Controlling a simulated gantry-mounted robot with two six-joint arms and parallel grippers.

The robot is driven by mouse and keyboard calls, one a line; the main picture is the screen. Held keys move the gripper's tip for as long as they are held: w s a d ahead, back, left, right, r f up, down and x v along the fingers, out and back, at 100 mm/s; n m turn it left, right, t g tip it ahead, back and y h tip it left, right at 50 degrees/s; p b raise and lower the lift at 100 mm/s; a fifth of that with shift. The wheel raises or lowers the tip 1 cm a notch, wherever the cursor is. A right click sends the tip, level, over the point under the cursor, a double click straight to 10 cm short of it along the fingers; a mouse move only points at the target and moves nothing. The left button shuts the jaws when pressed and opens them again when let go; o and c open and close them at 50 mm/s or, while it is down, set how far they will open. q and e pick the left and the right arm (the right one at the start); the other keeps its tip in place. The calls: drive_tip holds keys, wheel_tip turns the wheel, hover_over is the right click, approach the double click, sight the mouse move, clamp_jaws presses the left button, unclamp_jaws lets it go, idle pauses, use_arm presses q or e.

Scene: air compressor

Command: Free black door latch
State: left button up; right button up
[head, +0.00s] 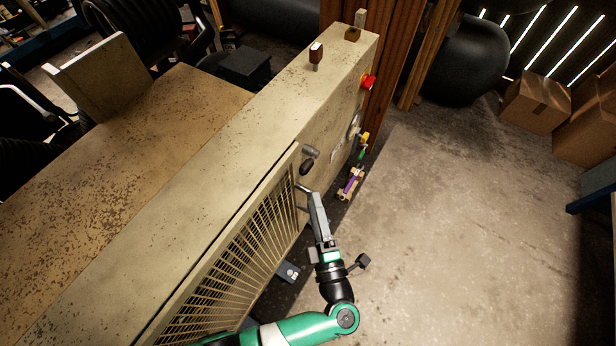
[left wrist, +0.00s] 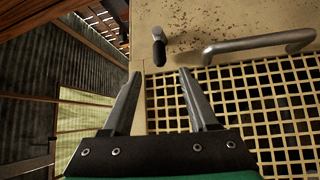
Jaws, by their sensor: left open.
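The black door latch (left wrist: 159,50) is on the cream door panel in the left wrist view, just beyond my open fingertips and between them in the picture. It hangs from a small metal pivot, its black end towards the gripper. In the head view the latch (head: 307,167) shows at the upper edge of the grille door (head: 248,248). My left gripper (head: 305,190) is close below it there, partly hiding the door's side. The left gripper (left wrist: 162,73) is open and empty, with the latch apart from both fingers. My right gripper is not in view.
A metal bar handle (left wrist: 258,45) is right of the latch, above the door's grille (left wrist: 260,110). The cabinet's side carries a red knob (head: 368,82) and yellow fittings (head: 364,138). Cardboard boxes (head: 536,102) stand at the back right. The concrete floor (head: 450,220) is clear.

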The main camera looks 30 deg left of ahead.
sight(309, 164)
use_arm(q)
drive_tip(key=b+x, duration=0.1)
drive_tip(key=x, duration=0.6)
drive_tip(key=shift+w+a+r, duration=0.1)
drive_tip(key=shift+w+a, duration=0.15)
drive_tip(key=shift+w, duration=0.05)
clamp_jaws()
idle(0.9)
